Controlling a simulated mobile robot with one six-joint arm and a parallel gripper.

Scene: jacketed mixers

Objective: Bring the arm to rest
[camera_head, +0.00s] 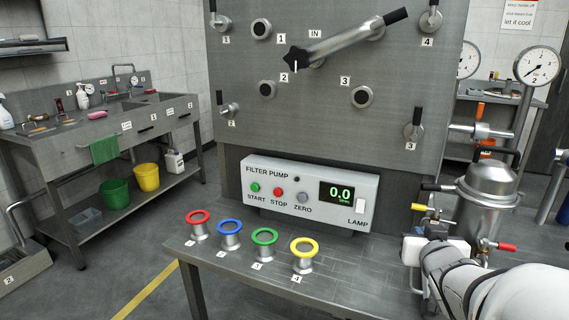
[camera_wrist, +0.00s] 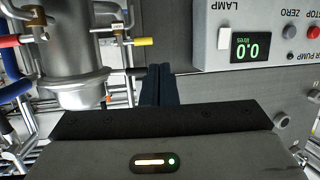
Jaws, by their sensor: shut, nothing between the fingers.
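My arm shows as white links with dark joints at the lower right of the head view (camera_head: 490,285). My gripper (camera_wrist: 158,70) shows in the wrist view as two dark fingers side by side, touching, with nothing between them. In the head view I cannot make out its fingertips. A steel vessel (camera_head: 486,200) with yellow, blue and red valve handles stands just beyond the arm. It also fills the upper left of the wrist view (camera_wrist: 75,60). The filter pump box (camera_head: 310,195) reads 0.0 and stands left of the arm; in the wrist view it appears upside down (camera_wrist: 260,50).
Four coloured rings on steel stems, red (camera_head: 198,217) to yellow (camera_head: 303,247), stand on the steel bench (camera_head: 345,280). A tall valve panel (camera_head: 330,120) rises behind. A pressure gauge (camera_head: 537,66) stands at right. A sink bench (camera_head: 150,125) is at left. Open floor lies between.

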